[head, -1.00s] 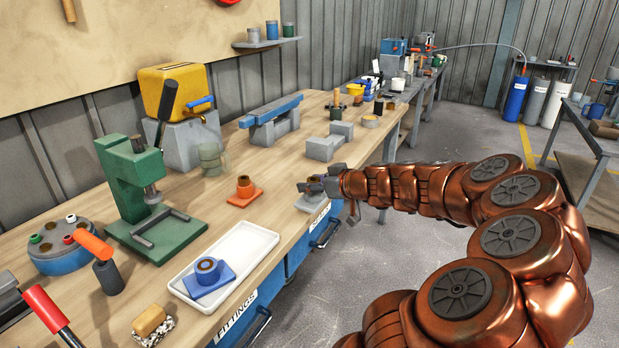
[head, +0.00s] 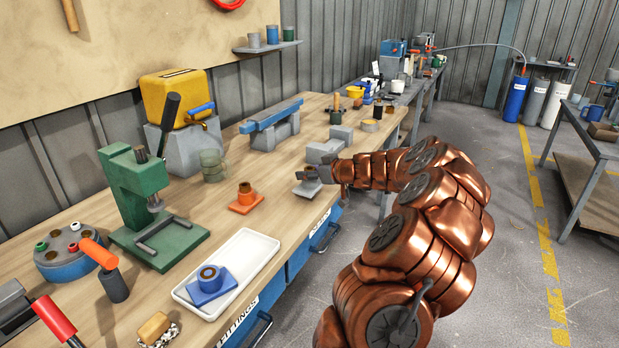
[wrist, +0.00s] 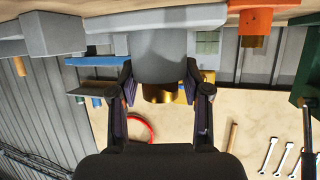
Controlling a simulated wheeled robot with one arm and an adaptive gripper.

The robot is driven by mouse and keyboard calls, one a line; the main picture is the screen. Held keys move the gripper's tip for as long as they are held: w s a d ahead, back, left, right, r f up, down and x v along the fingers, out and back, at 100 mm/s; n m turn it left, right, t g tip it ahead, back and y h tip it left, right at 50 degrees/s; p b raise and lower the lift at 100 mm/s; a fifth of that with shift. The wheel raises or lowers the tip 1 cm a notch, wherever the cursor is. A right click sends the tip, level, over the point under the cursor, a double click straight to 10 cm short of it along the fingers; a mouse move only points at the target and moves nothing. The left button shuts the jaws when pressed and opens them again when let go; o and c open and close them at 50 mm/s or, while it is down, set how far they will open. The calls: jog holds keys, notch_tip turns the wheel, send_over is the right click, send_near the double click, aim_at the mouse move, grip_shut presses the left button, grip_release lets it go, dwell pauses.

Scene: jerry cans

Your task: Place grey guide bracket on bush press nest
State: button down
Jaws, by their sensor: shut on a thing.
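The grey guide bracket (head: 307,189), a flat grey base with a round boss, is at the table's front edge in the head view. My gripper (head: 318,176) is shut on it. In the wrist view, which looks upside down, the grey bracket (wrist: 160,62) sits between the two fingers (wrist: 160,95), with a brass-coloured bush end showing. I cannot tell whether its base touches the table. The green bush press (head: 135,185) stands at the left. Its nest, a green base with dark rails (head: 165,236), is empty below the ram.
An orange bracket (head: 245,204) stands between the press and my gripper. A white tray (head: 262,250) holds a blue bracket (head: 211,288). Grey blocks (head: 325,152) lie behind my gripper.

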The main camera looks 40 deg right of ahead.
jog(key=shift+w+d+f+p, duration=0.1)
jog(key=shift+w+d+p, duration=0.2)
jog(key=shift+w+d, duration=0.4)
jog(key=shift+f, duration=1.55)
jog(key=shift+a+f+b, duration=0.1)
jog(key=shift+f+b, duration=0.05)
jog(key=shift+b, duration=0.4)
jog(key=c, duration=0.5)
grip_release()
jog(key=shift+p, duration=1.1)
jog(key=shift+s, duration=0.2)
jog(key=shift+b+v, duration=1.25)
jog(key=shift+v, duration=2.4)
